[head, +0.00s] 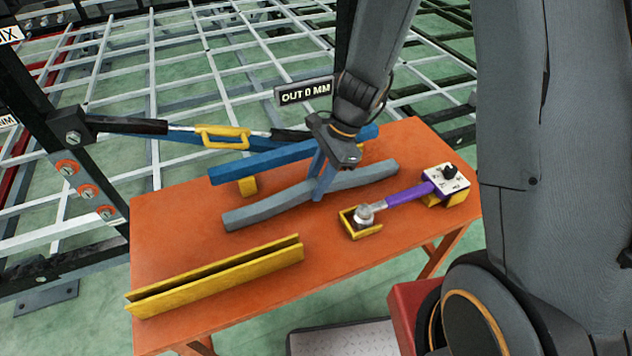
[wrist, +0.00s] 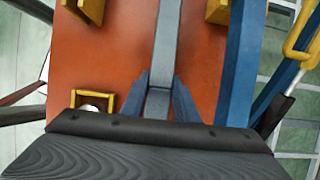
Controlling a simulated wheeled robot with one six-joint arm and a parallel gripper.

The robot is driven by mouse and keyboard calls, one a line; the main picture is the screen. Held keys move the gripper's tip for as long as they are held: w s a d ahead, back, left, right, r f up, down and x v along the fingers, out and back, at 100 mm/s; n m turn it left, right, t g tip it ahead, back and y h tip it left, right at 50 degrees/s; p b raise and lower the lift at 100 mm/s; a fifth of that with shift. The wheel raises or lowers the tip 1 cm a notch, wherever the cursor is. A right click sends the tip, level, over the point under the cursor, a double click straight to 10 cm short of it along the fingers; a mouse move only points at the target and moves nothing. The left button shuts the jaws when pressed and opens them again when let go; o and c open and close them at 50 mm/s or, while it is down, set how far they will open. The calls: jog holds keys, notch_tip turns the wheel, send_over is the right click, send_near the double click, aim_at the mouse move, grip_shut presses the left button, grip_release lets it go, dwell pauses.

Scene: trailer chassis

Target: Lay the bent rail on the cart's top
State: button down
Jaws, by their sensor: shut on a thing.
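The bent rail (head: 270,208) is a long grey bar with a slight bend, over the orange cart top (head: 210,220) in the head view. My gripper (head: 322,188) is shut around it right of its middle. In the wrist view my blue fingers (wrist: 160,100) stand on either side of the grey rail (wrist: 166,50), which runs away up the picture. The rail is low over the orange surface (wrist: 120,50). I cannot tell whether it touches it. The rail's near end in the wrist view is hidden by my gripper body.
A straight blue bar (head: 270,160) on a yellow block (head: 248,186) lies behind the rail. A yellow channel (head: 220,276) lies at the front left. A purple-handled tool (head: 405,195) rests in yellow holders at the right. A yellow-handled rod (head: 222,137) crosses behind.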

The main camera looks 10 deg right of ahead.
jog(key=c, duration=1.4)
grip_release()
jog(key=b+v, duration=0.1)
jog(key=v, duration=1.1)
jog(key=s+d+n+h, duration=0.1)
jog(key=s+d+n, duration=0.1)
jog(key=n, duration=0.3)
jog(key=s+d+n+t+h, duration=0.1)
jog(key=s+d+n, duration=0.2)
jog(key=s+n, duration=0.1)
jog(key=s+d+n+t+h, duration=0.1)
jog(key=s+d+n+h, duration=0.1)
jog(key=n, duration=0.4)
jog(key=shift+s+d+f, duration=0.2)
jog(key=shift+s+d, duration=0.25)
jog(key=shift+d, duration=0.3)
